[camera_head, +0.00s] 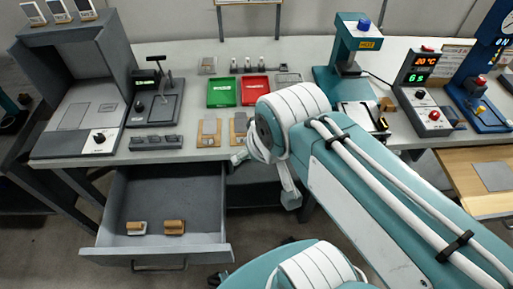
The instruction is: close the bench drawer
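The bench drawer (173,190) is grey and stands pulled well out from under the left part of the bench. Its front panel (158,255) faces me, with a bar handle (160,266) low on it. Two small tan and white pieces lie inside near the front. My arm reaches in from the lower right, and its elbow hides most of the far end. What seems to be my gripper (240,157) shows only as a small pale part at the bench's front edge, right of the drawer and apart from its handle. Its fingers are not clear.
The bench top (200,70) holds a grey booth (75,85), a green tray (222,92), a red tray (253,89), a teal press (350,50) and display boxes. A wooden surface (480,165) stands at the right. The floor left of the drawer looks clear.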

